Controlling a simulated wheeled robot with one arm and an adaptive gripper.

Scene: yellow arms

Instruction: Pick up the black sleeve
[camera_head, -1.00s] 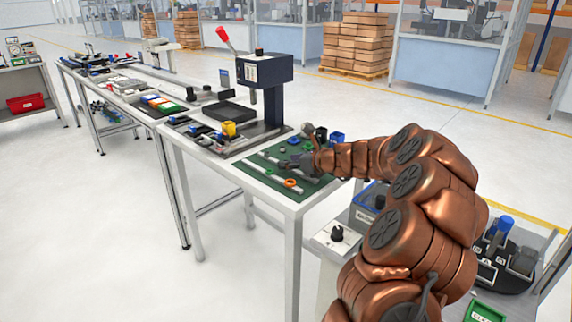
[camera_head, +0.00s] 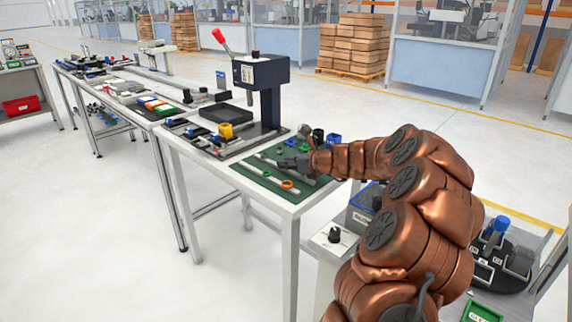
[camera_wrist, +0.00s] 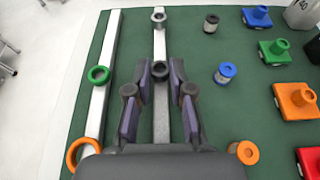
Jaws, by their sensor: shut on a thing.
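The black sleeve (camera_wrist: 160,72) shows as a small dark ring in the wrist view, seen from above. It sits between the fingertips of my gripper (camera_wrist: 160,68), which is shut on it. A grey bar runs beneath them; I cannot tell whether the sleeve touches it. In the head view my gripper (camera_head: 296,162) is over the green mat (camera_head: 262,180) on the white table; the sleeve is too small to make out there.
A green ring (camera_wrist: 98,75) and an orange ring (camera_wrist: 84,154) are on the left white bar. A grey ring (camera_wrist: 159,17) is further along the middle bar. A blue-topped cylinder (camera_wrist: 225,73) and several coloured blocks stand to the right. A press (camera_head: 262,75) rises behind the mat.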

